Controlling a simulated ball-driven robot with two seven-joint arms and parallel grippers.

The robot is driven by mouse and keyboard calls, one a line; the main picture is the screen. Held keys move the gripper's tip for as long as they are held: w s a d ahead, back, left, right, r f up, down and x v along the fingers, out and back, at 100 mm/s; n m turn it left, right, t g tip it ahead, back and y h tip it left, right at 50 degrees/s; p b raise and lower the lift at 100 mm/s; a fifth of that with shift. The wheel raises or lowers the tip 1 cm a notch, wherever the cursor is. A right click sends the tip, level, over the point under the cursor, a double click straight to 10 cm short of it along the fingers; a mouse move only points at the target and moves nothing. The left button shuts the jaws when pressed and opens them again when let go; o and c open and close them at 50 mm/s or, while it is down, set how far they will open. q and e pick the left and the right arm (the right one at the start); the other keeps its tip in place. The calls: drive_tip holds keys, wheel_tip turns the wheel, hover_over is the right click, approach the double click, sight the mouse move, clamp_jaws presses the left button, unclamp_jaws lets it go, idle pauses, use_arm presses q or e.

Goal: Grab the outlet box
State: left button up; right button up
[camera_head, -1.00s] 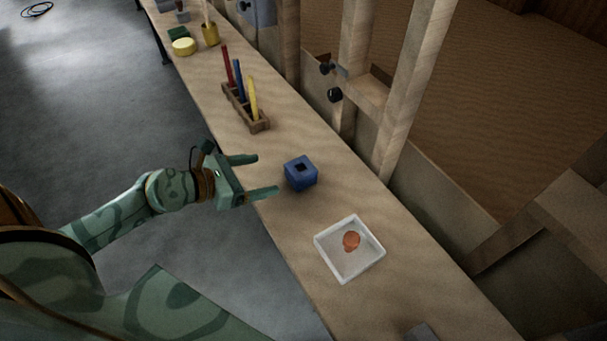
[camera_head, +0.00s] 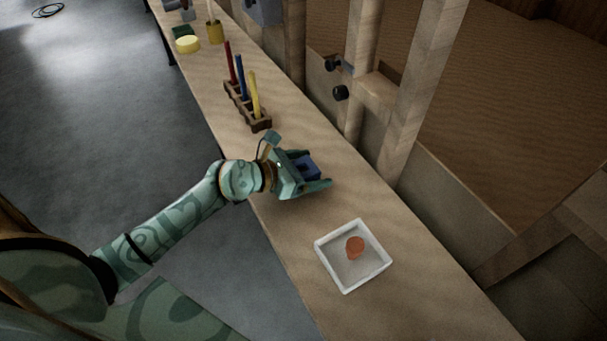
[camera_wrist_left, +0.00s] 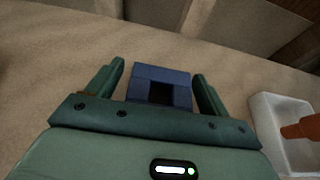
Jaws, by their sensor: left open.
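The outlet box (camera_head: 308,167) is a small blue cube with a dark square opening, sitting on the wooden bench (camera_head: 345,205). My left gripper (camera_head: 323,172) is open, with one finger on each side of the box. Part of the box is hidden behind the gripper in the head view. My right gripper is not in view.
A white square tray (camera_head: 376,271) with an orange-red item (camera_head: 355,247) stands in front of the gripper. A wooden rack (camera_head: 262,125) with red, blue and yellow sticks is farther back. Wooden posts (camera_head: 405,95) rise along the bench's right edge.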

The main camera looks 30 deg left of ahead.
use_arm(q)
drive_tip(key=shift+c, duration=0.3)
drive_tip(key=c, duration=1)
drive_tip(key=shift+c, duration=0.6)
drive_tip(key=shift+r, duration=0.2)
